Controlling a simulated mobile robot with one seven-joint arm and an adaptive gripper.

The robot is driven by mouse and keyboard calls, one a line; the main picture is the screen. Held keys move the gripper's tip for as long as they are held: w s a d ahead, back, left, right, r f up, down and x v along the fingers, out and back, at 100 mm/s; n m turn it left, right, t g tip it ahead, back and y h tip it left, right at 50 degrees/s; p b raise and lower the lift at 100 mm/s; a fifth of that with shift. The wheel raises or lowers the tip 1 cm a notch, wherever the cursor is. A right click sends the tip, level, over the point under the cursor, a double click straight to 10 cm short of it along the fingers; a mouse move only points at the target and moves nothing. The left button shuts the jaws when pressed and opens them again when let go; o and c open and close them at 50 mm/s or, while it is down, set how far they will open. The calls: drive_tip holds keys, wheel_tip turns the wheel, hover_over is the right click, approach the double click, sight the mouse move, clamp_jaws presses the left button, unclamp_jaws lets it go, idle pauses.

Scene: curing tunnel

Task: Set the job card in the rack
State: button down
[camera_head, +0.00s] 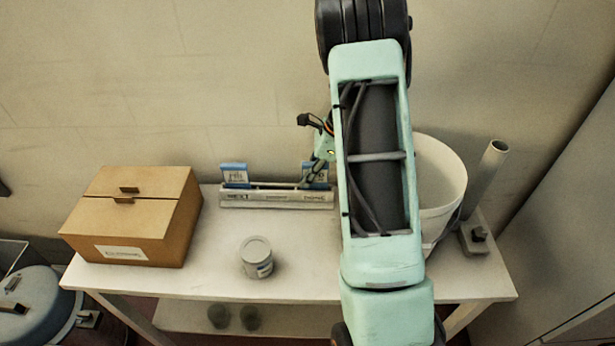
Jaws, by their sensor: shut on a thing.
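The rack (275,199) is a long, low, pale grey holder at the back of the table, with dark lettering along its front. A second card with a blue top, the job card (310,169), is at the rack's right end. My gripper (314,177) is shut on this job card, at its right side. My arm hides much of the gripper. I cannot tell whether the job card's lower edge is inside the rack or just above it.
A brown cardboard box (135,216) stands at the table's left. A grey lidded tin (256,257) stands in front of the rack. A white bucket (440,185) and an upright grey tube on a base (484,195) are at the right.

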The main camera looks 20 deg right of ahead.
drive_tip(key=shift+f, duration=0.4)
idle(0.4)
drive_tip(key=c, duration=1.9)
unclamp_jaws()
drive_tip(key=shift+r, duration=0.1)
